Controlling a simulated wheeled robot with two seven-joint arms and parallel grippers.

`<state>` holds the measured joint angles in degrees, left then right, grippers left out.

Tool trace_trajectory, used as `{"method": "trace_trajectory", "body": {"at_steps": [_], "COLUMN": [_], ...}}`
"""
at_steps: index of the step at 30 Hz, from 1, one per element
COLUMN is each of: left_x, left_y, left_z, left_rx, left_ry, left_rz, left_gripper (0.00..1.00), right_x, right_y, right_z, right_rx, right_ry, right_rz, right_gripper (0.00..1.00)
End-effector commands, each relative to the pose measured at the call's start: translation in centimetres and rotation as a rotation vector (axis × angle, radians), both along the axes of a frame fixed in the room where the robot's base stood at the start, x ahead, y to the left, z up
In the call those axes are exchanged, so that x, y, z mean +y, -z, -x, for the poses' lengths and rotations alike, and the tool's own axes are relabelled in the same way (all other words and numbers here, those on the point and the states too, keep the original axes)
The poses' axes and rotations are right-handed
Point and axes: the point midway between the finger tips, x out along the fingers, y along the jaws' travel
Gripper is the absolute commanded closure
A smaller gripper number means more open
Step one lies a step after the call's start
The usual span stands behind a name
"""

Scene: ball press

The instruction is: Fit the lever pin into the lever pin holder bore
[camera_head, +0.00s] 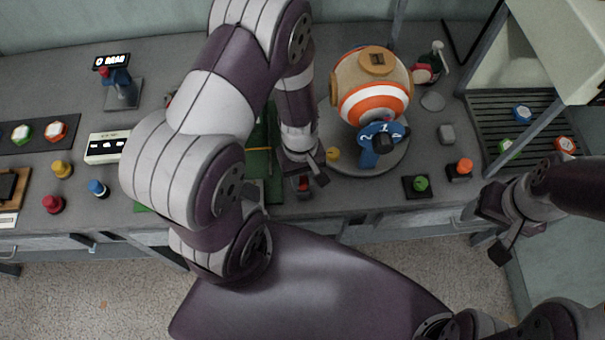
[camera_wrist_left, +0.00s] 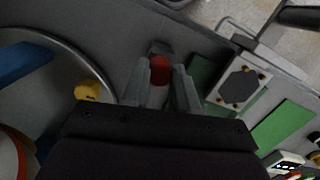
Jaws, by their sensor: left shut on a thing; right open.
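My left gripper (camera_head: 304,180) is low over the table's front part, left of the round grey base. It is shut on a small red piece (camera_head: 303,184), perhaps the lever pin. In the left wrist view the red piece (camera_wrist_left: 160,70) sits between the fingertips (camera_wrist_left: 166,84), with a grey block just past it. The piece's lower end is hidden, so I cannot tell whether it touches anything. No lever pin holder bore can be made out for sure. My right gripper (camera_head: 492,236) is open and empty, off the table's front edge at the right.
A striped ball (camera_head: 372,100) and a blue lever-like part (camera_head: 370,155) stand on the round base (camera_head: 398,158), close right of my left gripper. A yellow knob (camera_wrist_left: 88,90) lies near its edge. A green board (camera_head: 258,163) is at the left, partly behind my arm.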

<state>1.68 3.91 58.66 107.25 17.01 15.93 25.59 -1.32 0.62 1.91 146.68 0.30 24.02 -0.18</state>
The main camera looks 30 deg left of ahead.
Motion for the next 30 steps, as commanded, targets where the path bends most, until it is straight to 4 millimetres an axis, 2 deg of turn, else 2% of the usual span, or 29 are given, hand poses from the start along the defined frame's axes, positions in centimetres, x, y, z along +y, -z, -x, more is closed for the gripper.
{"method": "trace_trajectory", "body": {"at_steps": [20, 21, 23, 24, 30], "left_x": [0.0, 0.0, 0.0, 0.0, 0.0], "left_y": [1.8, 1.7, 1.7, 1.7, 1.7], "left_z": [0.0, 0.0, 0.0, 0.0, 0.0], "left_rx": [0.000, 0.000, 0.000, 0.000, 0.000], "left_ry": [0.001, 0.001, 0.001, 0.001, 0.001], "left_rz": [0.000, 0.000, 0.000, 0.000, 0.000], "left_gripper": [1.00, 0.66, 0.46, 0.42, 0.42], "right_x": [0.0, 0.0, 0.0, 0.0, 0.0], "right_y": [1.5, 1.4, 1.4, 1.4, 1.4], "right_z": [0.0, 0.0, 0.0, 0.0, 0.0], "right_rx": [0.000, 0.000, 0.000, 0.000, 0.000], "right_ry": [0.000, 0.000, 0.000, 0.000, 0.000], "right_rz": [0.000, 0.000, 0.000, 0.000, 0.000], "right_gripper": [0.38, 0.38, 0.38, 0.38, 0.38]}}
